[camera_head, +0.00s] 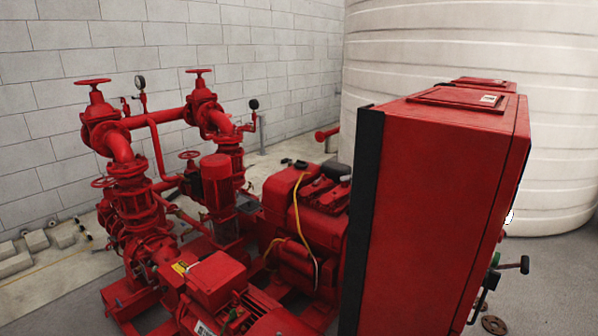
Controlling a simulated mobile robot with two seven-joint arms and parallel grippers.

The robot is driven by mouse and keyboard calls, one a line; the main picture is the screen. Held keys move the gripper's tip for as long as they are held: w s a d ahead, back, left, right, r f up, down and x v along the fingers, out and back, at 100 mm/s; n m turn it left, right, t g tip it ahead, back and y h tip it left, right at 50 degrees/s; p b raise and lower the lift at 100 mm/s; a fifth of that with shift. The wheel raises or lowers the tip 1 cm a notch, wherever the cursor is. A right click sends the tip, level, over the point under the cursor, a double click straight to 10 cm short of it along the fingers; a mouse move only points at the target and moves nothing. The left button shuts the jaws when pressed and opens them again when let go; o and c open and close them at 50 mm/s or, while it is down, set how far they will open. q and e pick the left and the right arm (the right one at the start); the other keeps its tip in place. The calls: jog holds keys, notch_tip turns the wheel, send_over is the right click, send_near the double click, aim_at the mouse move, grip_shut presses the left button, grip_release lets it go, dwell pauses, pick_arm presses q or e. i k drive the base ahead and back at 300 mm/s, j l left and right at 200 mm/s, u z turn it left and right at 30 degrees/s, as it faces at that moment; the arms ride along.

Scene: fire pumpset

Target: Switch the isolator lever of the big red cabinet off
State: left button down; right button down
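The big red cabinet (430,190) stands close on the right of the head view, its broad side toward me. Its front faces right and shows only as a narrow, steeply angled strip. A dark lever-like handle (514,266) with a black end sticks out to the right, low on that front. It looks like the isolator lever, but its on or off position cannot be told. A black bent handle (481,303) shows just below it, and a small green part (496,259) beside it. Neither of my grippers is in view.
A red pumpset with an engine (305,220), pipes and valve wheels (93,82) fills the left and middle floor. A large white tank (460,55) stands behind the cabinet. Grey floor (560,285) is open to the cabinet's right, with a round brown wheel-like part (494,325) low there.

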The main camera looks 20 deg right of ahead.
aim_at(524, 267)
jog(key=l, duration=2)
jog(key=i+l, duration=0.1)
jog(key=l, duration=1.9)
